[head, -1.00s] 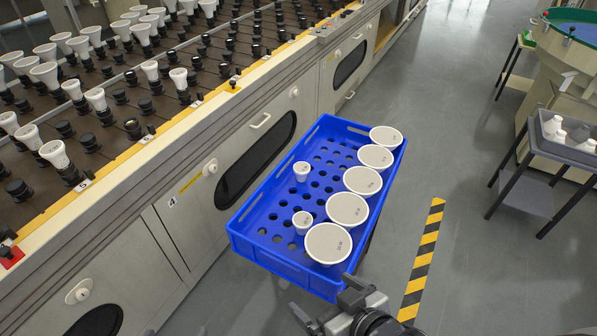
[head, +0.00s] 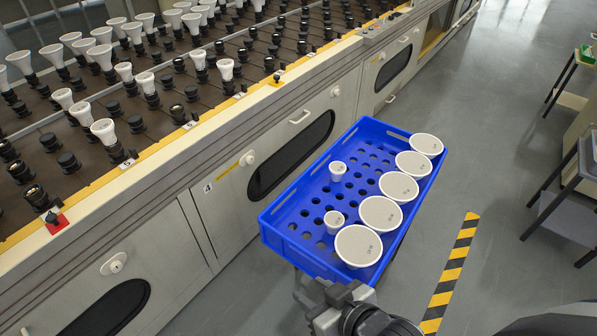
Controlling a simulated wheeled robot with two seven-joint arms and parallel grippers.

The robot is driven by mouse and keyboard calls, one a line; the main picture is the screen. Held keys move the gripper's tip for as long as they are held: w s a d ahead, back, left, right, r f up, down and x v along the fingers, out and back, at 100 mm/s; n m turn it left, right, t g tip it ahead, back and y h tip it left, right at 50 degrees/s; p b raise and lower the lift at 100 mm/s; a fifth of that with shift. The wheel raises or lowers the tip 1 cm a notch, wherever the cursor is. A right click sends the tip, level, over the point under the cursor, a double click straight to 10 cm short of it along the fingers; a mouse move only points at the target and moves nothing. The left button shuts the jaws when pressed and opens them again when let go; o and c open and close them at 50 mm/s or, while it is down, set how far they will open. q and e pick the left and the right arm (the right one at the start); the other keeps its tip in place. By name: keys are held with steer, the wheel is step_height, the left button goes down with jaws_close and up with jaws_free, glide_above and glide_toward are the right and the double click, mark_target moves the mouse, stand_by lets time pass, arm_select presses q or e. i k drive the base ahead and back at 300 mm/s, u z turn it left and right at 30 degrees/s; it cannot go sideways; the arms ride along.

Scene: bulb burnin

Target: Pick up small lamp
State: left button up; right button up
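A blue perforated tray (head: 287,237) holds two small white lamps and several large ones. One small lamp (head: 338,170) stands in the left-middle part of the tray, and another small lamp (head: 334,220) stands nearer, beside the nearest large lamp (head: 358,246). The large lamps stand in a row along the right side. My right gripper (head: 312,292) is at the tray's near edge, below the small lamps in the picture and apart from them. Its fingers are partly hidden and cut by the view, with no lamp seen in it. My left gripper is not in view.
A long bench (head: 150,180) with rows of black sockets, some holding white lamps, runs along the left. A red-marked socket (head: 56,222) is at its near edge. Grey floor with a striped yellow-black strip (head: 452,272) lies right of the tray. A dark stand is at far right.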

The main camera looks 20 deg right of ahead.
mark_target(337, 169)
steer(key=u, duration=3.35)
steer(key=k, duration=2.95)
steer(key=z, duration=0.05)
